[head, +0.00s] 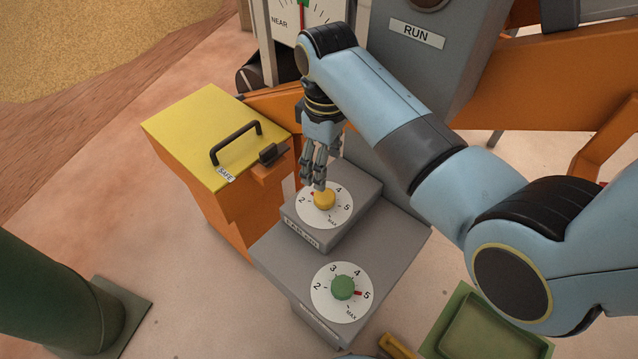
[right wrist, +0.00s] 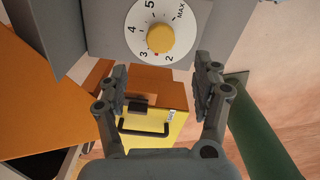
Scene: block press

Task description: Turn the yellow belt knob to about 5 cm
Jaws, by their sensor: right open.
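The yellow belt knob (head: 324,199) sits on a white dial plate (head: 343,212) on the upper step of a grey console. It also shows in the right wrist view (right wrist: 160,38), where the dial numbers run 2 to 5 and MAX. Its small red pointer lies between 2 and 3, nearer 3. My right gripper (head: 319,184) is just above the knob, at its far side in the head view. In the right wrist view its open fingers (right wrist: 165,68) are spread wide, with the knob beyond the gap and nothing held. My left gripper is out of view.
A green knob (head: 343,287) on a lower dial points near 5. A yellow-lidded orange box (head: 196,130) with a black handle, labelled SAFE, stands at left. A grey RUN panel (head: 445,60) is behind my arm. A green tray (head: 447,327) lies lower right.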

